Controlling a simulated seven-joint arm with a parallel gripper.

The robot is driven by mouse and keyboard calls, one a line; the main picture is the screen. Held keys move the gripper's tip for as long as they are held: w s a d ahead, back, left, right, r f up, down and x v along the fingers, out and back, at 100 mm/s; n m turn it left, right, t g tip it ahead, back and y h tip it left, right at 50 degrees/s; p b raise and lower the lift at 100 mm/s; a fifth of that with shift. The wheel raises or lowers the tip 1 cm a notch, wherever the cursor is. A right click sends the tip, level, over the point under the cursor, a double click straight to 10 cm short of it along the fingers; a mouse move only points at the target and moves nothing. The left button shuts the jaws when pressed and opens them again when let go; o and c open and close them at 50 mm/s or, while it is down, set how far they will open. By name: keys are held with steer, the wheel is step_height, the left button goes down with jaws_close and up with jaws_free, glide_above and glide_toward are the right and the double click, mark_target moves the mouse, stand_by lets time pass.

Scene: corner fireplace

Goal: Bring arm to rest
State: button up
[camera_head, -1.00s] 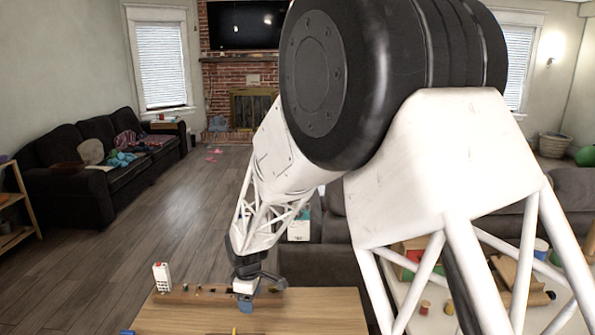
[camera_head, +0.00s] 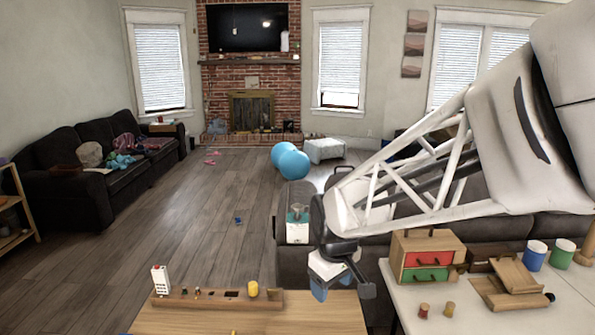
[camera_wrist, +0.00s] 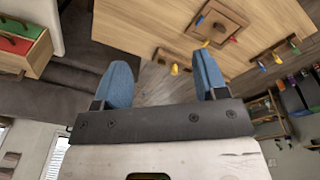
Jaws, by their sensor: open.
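My gripper (camera_head: 335,288) is in the head view above the right end of the wooden table, pointing down. In the wrist view its two blue fingertips (camera_wrist: 164,82) stand wide apart with nothing between them. My white lattice arm reaches in from the right of the head view. The gripper touches none of these as far as I can see.
A white table (camera_head: 540,318) at the right holds a small chest with red and green drawers (camera_head: 428,258), wooden pieces and cups (camera_head: 534,255). A grey sofa (camera_head: 290,262) lies behind the gripper. The wooden floor (camera_head: 190,210) at left is mostly clear.

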steer(key=s+d+r+m, duration=0.1)
steer(key=s+d+m, duration=0.1)
steer(key=s, duration=0.4)
steer(key=s+d+r+m, duration=0.2)
steer(key=s+d+m, duration=0.1)
steer(key=s+d, duration=0.2)
steer(key=s+d+r+m+t, duration=0.1)
steer(key=s+d, duration=0.3)
steer(key=s, duration=0.5)
steer(key=shift+s+r+m, duration=0.25)
steer(key=shift+r+m, duration=0.05)
steer(key=shift+m, duration=0.6)
steer(key=shift+d+h, duration=0.1)
steer(key=shift+h, duration=0.2)
